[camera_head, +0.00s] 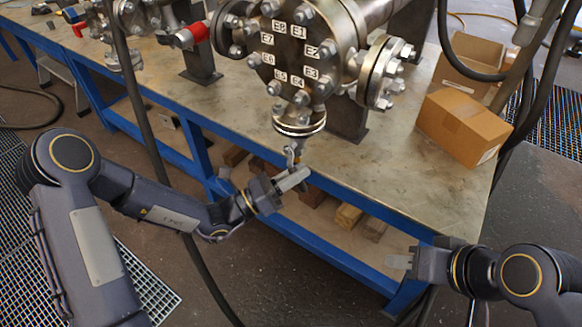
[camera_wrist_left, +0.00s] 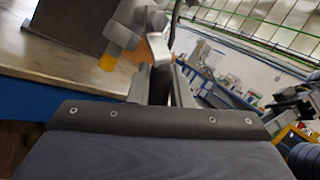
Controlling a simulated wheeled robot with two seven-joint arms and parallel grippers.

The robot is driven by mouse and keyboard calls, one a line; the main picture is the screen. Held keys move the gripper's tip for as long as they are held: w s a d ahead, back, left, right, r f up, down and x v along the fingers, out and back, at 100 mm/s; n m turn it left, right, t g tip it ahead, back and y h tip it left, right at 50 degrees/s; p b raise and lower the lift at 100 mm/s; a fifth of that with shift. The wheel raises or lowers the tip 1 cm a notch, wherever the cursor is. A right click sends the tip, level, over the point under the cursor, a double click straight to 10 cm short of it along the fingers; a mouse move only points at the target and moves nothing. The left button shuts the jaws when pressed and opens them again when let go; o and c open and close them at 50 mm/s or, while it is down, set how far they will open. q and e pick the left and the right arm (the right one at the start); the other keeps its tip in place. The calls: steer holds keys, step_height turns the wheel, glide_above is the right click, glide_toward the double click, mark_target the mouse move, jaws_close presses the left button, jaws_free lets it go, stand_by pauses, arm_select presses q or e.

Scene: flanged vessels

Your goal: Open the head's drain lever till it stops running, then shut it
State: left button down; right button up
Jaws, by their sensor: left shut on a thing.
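The flanged head (camera_head: 295,50) is a round metal cover with bolts and white labels marked with E and numbers. A small drain valve (camera_head: 292,148) hangs under its lower flange, above the bench's front edge. My left gripper (camera_head: 292,180) is just below this valve, shut on the drain lever, which the fingers mostly hide. In the left wrist view the pale lever (camera_wrist_left: 159,46) runs down between the fingers (camera_wrist_left: 160,84), beside a blurred grey valve body with an orange-yellow end (camera_wrist_left: 108,62). I cannot see any running liquid. My right gripper (camera_head: 400,262) is away at the bench's front right, apart from the valve; its opening is unclear.
The metal-topped bench (camera_head: 400,190) has a blue frame. Cardboard boxes (camera_head: 463,127) stand on it at the right. Another fitting with a red handle (camera_head: 195,34) is at the back left. Wooden blocks (camera_head: 348,215) lie on the lower shelf. A dark cable (camera_head: 150,140) hangs near my left arm.

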mark_target(303, 183)
arm_select(q)
steer(key=r+n+t+p, duration=0.1)
steer(key=n+t+p, duration=0.1)
steer(key=n, duration=0.2)
steer(key=s+d+r+n+t+y+p, duration=0.1)
steer(key=n+t+p, duration=0.2)
steer(key=n, duration=0.1)
steer(key=r+n+t+y+p, duration=0.1)
steer(key=n+t+p, duration=0.1)
steer(key=n+p, duration=0.1)
steer(key=shift+s+d+r+n+t, duration=0.15)
steer(key=shift+d+r+n+t, duration=0.2)
steer(key=shift+n, duration=0.35)
steer(key=shift+d+r+n+t+y+p, duration=0.1)
steer(key=shift+r+n+t+y+p, duration=0.15)
steer(key=shift+n+t+y+p, duration=0.85)
steer(key=shift+r+n+t+y+p, duration=0.2)
steer(key=shift+n+t+y+p, duration=0.3)
steer(key=shift+n, duration=1.2)
steer(key=c, duration=1.4)
jaws_free()
steer(key=shift+o, duration=0.2)
steer(key=shift+s, duration=0.1)
steer(key=v, duration=0.8)
